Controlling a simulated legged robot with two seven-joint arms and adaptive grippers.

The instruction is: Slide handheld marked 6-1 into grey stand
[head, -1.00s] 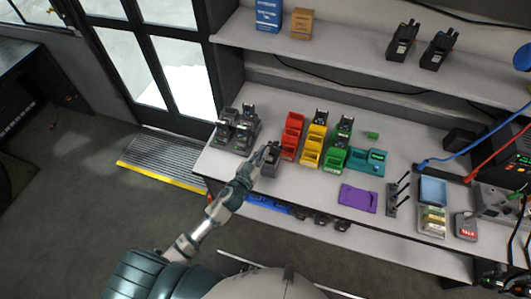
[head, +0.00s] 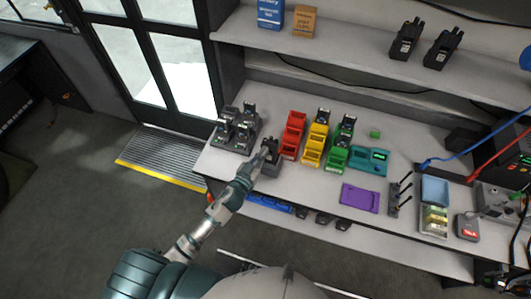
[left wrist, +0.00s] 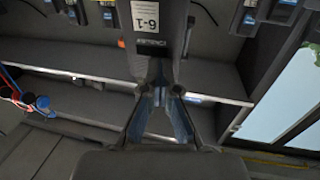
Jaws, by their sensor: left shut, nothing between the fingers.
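A grey stand (head: 271,169) sits near the front edge of the white bench, with a dark handheld (head: 271,148) upright in it. My left gripper (head: 263,156) is shut and empty, close beside the left side of this pair. In the left wrist view, a dark body with a white label reading 6-1, upside down, (left wrist: 147,14) fills the top middle. The shut fingertips (left wrist: 163,72) point at its lower part; I cannot tell whether they touch it. How deep the handheld sits is hidden. My right gripper is not in view.
Several handhelds in dark holders (head: 236,128) stand to the left. Red (head: 292,135), yellow (head: 314,145) and green (head: 338,156) holders stand to the right. A purple mat (head: 360,198) lies farther right. The bench's front edge is close to my arm.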

